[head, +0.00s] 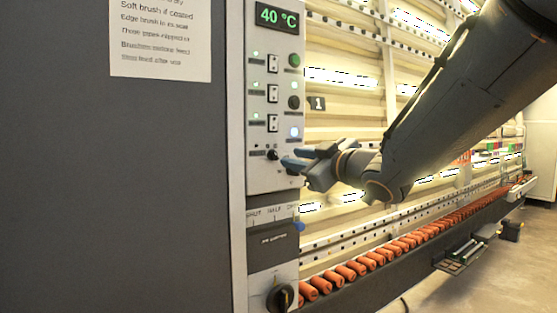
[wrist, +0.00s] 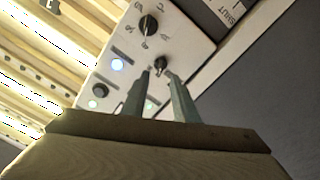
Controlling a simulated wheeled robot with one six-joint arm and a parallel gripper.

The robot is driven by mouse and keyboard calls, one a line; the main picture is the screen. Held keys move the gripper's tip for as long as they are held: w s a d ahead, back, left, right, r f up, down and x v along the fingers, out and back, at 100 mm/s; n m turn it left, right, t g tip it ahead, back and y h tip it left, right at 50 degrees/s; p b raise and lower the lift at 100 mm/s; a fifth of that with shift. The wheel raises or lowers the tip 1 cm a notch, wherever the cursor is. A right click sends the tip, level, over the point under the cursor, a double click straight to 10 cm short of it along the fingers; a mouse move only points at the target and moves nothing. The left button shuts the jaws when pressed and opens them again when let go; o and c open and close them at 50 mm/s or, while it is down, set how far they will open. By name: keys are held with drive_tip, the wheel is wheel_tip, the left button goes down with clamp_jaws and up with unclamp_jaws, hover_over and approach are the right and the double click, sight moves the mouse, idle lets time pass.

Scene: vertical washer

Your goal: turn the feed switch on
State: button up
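The grey control panel (head: 262,178) stands upright in the head view. Near its lower edge is a small black knob-like switch (head: 272,155), also in the wrist view (wrist: 160,62). Its label is too small to read, so I cannot confirm it is the feed switch. My gripper (head: 287,164) is in front of the panel, just right of this switch in the head view. In the wrist view my gripper (wrist: 157,74) has its fingertips a little apart, with the switch showing between and just beyond them. I cannot tell whether they touch it.
Above are a 40 °C display (head: 277,17), rocker switches (head: 272,92) with green lamps, and a lit white button (head: 294,132). A larger black knob (wrist: 148,24) is close to the fingers. Below are a blue lever (head: 299,227) and a rotary knob (head: 280,298). Orange rollers (head: 358,267) run rightward.

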sight(276, 154)
drive_tip(key=shift+p+x, duration=0.7)
drive_tip(key=shift+x, duration=3.15)
drive_tip(key=shift+s+a+r, duration=0.1)
clamp_jaws()
